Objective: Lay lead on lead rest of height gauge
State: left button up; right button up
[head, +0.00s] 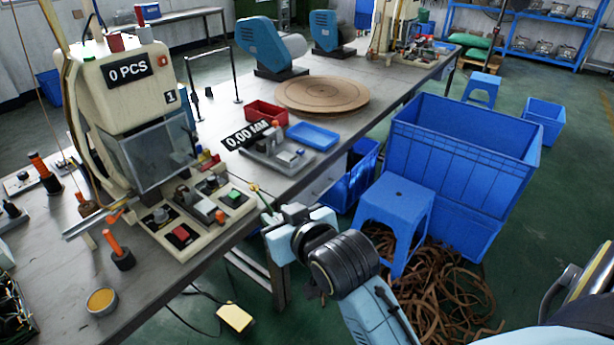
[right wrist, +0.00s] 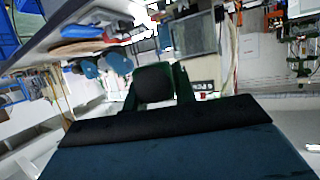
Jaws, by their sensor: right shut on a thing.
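My right gripper (head: 268,214) reaches in from the lower right, over the front edge of the bench. It is shut on a thin lead (head: 256,190), whose small yellow-green end sticks up and left past the fingers. The rest of the lead is hidden or too small to make out. The height gauge (head: 283,154) stands on the bench beyond the gripper, with a black 0.00 MM display (head: 245,135). The gripper is apart from it, nearer me. In the right wrist view the finger area (right wrist: 155,84) is dark and the lead cannot be told. My left gripper is not in view.
The moulding machine (head: 135,90) with its control base (head: 195,215) stands left of the gripper. A red tray (head: 266,113), a blue tray (head: 314,135) and a round turntable (head: 322,95) lie behind the gauge. A blue stool (head: 396,205) and large crate (head: 465,150) stand right.

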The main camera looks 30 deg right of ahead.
aim_at(275, 152)
jog(key=z, duration=1.55)
jog(key=i, duration=1.1)
jog(key=u, duration=0.75)
jog(key=i, duration=0.8)
jog(key=u, duration=0.8)
